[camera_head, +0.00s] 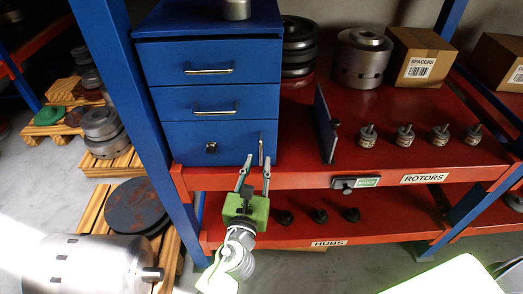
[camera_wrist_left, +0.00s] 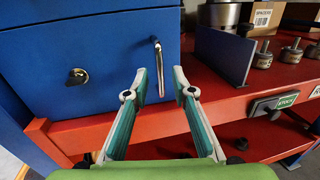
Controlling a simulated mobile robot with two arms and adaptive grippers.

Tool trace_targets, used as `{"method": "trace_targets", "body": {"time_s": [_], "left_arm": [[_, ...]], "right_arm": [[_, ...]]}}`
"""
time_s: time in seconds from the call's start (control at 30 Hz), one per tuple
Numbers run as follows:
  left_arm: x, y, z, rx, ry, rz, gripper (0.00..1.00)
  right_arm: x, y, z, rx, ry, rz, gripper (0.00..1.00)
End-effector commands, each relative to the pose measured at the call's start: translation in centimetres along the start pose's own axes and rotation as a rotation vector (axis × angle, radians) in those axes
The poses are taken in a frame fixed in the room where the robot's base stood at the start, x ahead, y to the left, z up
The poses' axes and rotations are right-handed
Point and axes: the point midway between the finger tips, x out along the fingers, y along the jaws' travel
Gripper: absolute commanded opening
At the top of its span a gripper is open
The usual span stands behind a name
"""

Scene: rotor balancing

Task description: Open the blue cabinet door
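The blue cabinet (camera_head: 210,20) stands on the red shelf, with two drawers above a lower door (camera_head: 225,147). The door looks shut; it also shows in the left wrist view (camera_wrist_left: 110,50). It has a lock (camera_head: 211,147) at its left and a vertical metal handle (camera_head: 261,152) near its right edge. My left gripper (camera_head: 256,172) is open and empty in front of the handle's lower end. In the left wrist view the handle (camera_wrist_left: 161,60) appears just beyond the gap between the fingertips (camera_wrist_left: 160,82), apparently apart from them. My right gripper is not in view.
A blue upright panel (camera_head: 325,125) stands on the red shelf (camera_head: 292,174) right of the cabinet. Several small rotors (camera_head: 405,135) stand further right. A blue post (camera_head: 128,100) rises left of the cabinet. Shelf room between door and panel is clear.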

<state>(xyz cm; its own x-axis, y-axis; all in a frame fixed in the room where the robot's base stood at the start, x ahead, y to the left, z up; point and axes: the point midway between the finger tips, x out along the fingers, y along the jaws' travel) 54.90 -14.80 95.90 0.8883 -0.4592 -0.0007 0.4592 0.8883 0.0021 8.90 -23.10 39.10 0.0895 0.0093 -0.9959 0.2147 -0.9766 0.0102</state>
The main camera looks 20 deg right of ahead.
Motion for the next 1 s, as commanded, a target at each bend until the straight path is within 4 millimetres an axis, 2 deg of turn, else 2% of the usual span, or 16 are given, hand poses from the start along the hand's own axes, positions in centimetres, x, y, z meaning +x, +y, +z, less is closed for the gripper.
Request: {"method": "trace_targets", "body": {"time_s": [0.1,0.3,0.7,0.73,0.8,0.83,1.0], "left_arm": [[2.3,0.0,0.0,-0.001,-0.001,0.000,0.24],[4.6,0.0,-0.1,0.000,0.000,0.000,0.24],[5.3,0.0,-0.1,-0.002,0.001,0.000,0.24],[5.3,0.0,-0.1,-0.002,0.001,0.000,0.21],[5.3,0.0,-0.1,-0.002,0.001,0.000,0.03],[5.3,0.0,-0.1,-0.002,0.001,0.000,0.00],[5.3,0.0,-0.1,-0.001,0.001,0.000,0.00]], "right_arm": [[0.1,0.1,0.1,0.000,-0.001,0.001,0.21],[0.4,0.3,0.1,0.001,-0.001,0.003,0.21],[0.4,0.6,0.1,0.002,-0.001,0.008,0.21],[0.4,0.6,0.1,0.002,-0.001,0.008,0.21],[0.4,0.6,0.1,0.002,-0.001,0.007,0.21],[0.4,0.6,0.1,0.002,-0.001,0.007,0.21],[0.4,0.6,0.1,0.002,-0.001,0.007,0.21]]}}
